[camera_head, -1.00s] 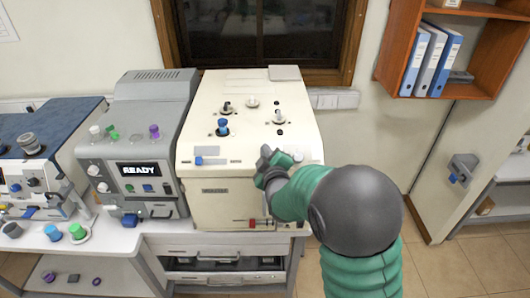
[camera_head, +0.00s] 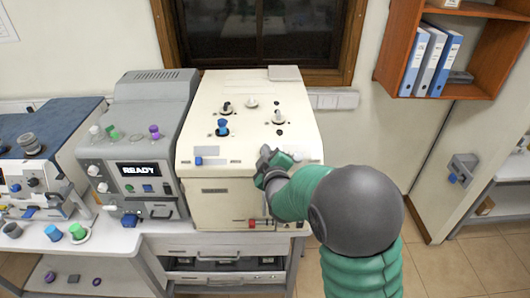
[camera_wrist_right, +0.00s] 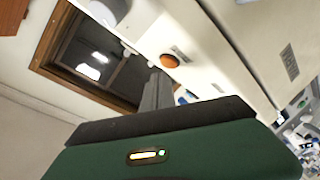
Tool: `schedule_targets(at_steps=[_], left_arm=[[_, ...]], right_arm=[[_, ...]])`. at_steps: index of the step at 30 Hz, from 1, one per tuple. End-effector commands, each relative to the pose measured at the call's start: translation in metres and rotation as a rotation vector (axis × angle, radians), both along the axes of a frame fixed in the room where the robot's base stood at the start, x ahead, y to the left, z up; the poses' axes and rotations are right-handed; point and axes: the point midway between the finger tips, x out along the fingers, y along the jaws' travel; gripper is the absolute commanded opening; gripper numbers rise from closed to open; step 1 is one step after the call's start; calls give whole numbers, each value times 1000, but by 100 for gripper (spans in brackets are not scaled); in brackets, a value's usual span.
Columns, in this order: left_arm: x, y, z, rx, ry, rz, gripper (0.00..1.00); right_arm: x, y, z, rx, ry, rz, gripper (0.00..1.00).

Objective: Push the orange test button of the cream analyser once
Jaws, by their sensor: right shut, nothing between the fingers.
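The cream analyser (camera_head: 220,190) stands on the bench in the middle of the head view. Its orange test button (camera_wrist_right: 169,61) shows in the right wrist view, on the cream panel just beyond my fingers; in the head view it is hidden behind my arm. My right gripper (camera_head: 265,158) is at the front right edge of the analyser's top; it also shows in the right wrist view (camera_wrist_right: 157,88). Its fingers are shut with nothing between them. Their tips appear close to the button, and I cannot tell whether they touch it. My left gripper is not in view.
A grey analyser (camera_head: 150,120) reading READY stands left of the cream one, and a blue-topped device (camera_head: 50,120) stands further left. Knobs and a blue cap (camera_head: 222,127) sit on the cream top. Orange shelves (camera_head: 470,40) hang at the upper right.

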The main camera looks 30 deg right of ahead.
Motion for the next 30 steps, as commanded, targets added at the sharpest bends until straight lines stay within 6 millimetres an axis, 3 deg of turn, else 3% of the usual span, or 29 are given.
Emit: schedule_targets(at_steps=[30], left_arm=[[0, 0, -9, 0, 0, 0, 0]], right_arm=[[4, -3, -8, 0, 0, 0, 0]])
